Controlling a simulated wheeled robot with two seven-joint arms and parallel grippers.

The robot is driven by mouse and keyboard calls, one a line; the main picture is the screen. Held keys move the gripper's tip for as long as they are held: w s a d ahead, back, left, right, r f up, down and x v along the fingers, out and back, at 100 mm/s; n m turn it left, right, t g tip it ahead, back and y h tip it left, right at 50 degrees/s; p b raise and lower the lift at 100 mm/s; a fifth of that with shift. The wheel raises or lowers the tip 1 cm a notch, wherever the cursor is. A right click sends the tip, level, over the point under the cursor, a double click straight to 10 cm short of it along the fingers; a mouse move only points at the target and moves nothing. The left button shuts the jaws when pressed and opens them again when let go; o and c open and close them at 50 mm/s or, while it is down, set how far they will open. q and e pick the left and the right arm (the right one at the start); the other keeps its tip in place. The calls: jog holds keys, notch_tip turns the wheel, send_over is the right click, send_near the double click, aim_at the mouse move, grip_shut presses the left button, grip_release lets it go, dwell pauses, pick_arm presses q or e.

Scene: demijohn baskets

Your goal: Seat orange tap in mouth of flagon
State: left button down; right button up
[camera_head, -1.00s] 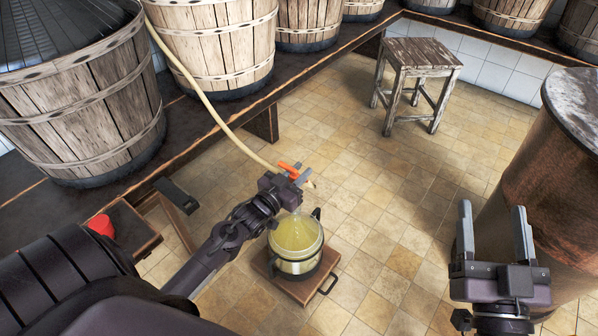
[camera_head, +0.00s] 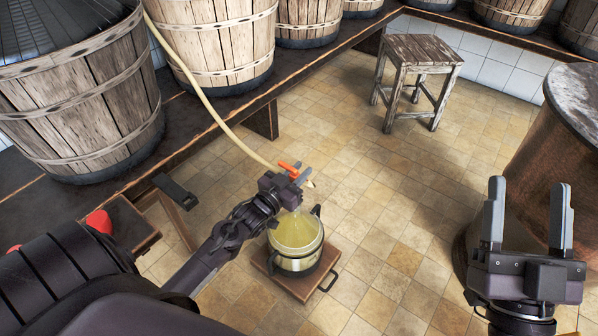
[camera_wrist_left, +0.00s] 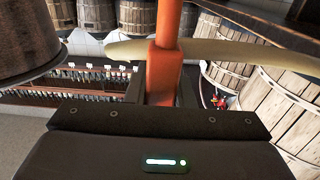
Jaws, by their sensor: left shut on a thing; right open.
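The orange tap (camera_head: 290,167) is in the jaws of my left gripper (camera_head: 297,175), joined to a pale hose (camera_head: 215,115). In the left wrist view the tap (camera_wrist_left: 166,65) stands up between the jaws, with the hose (camera_wrist_left: 240,53) crossing behind it. A round glass vessel (camera_head: 296,264) with yellowish contents, which may be the flagon, stands upright below the left gripper. The tap is above and apart from it. My gripper and wrist hide part of its far rim. My right gripper (camera_head: 528,192) is open and empty at the right.
The vessel stands on a low wooden board (camera_head: 300,291) with a dark handle. Basketed demijohns (camera_head: 85,105) line the dark bench (camera_head: 165,160) at left and back. A wooden stool (camera_head: 418,52) stands behind. A rusty drum (camera_head: 545,160) is beside my right gripper. The middle floor is clear.

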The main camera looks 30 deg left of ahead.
pick_arm(q)
jog(key=shift+r+p, duration=0.1)
jog(key=shift+p, duration=0.75)
dwell(1.4)
notch_tip(320, 180, down, 7)
jog(key=b, duration=0.4)
jog(key=shift+b, duration=0.4)
dwell(2.1)
jog(key=c, duration=1.2)
grip_release()
jog(key=shift+f, duration=0.2)
jog(key=shift+o, duration=0.2)
jog(key=s+p, duration=0.2)
jog(key=s, duration=0.5)
jog(key=shift+s+a+p, duration=0.3)
jog(key=shift+s, duration=0.1)
